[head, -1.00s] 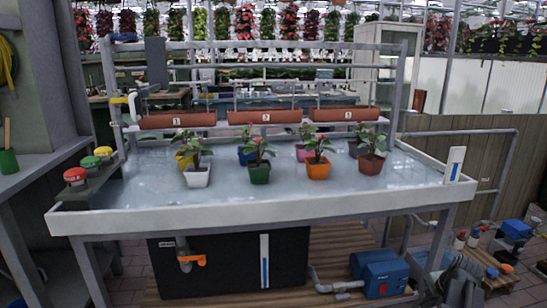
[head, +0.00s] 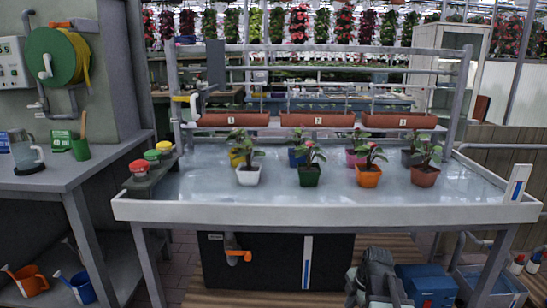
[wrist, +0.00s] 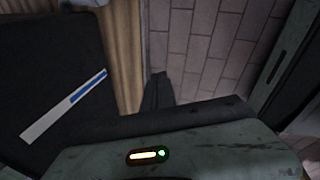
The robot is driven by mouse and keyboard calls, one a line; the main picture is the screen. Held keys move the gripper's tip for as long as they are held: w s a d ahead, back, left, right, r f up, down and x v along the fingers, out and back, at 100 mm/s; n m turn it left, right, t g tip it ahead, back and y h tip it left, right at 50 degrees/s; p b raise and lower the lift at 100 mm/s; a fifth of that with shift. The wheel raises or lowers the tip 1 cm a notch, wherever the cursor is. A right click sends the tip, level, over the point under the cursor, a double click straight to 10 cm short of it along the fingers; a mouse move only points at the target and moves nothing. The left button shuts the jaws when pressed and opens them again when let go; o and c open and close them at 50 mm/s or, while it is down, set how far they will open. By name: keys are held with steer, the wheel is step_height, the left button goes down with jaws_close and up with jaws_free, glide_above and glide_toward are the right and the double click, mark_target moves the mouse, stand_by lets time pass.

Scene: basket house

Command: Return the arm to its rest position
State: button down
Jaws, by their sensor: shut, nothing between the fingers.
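My gripper (wrist: 158,82) shows in the wrist view as dark fingers, close together and with nothing between them. They point over the brick floor, apart from any object. In the head view, a grey part of my arm (head: 377,278) shows low, in front of the table and left of a blue box; the gripper itself cannot be made out there.
A white-rimmed wet table (head: 330,213) holds several potted plants. Below it are a black tank (head: 270,268), also in the wrist view (wrist: 40,60), and a blue box (head: 430,286). A grey bench (head: 85,172) stands left. Brick floor (wrist: 200,50) is open.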

steer(key=s+a+m+g+h, duration=0.1)
steer(key=s+a+m, duration=0.35)
steer(key=m, duration=0.55)
steer(key=s+a+m+g, duration=0.2)
steer(key=s+a+m, duration=0.3)
steer(key=m, duration=0.5)
step_height(320, 180, up, 38)
steer(key=w+a+p, duration=0.1)
steer(key=p, duration=3.7)
steer(key=shift+w+a, duration=0.15)
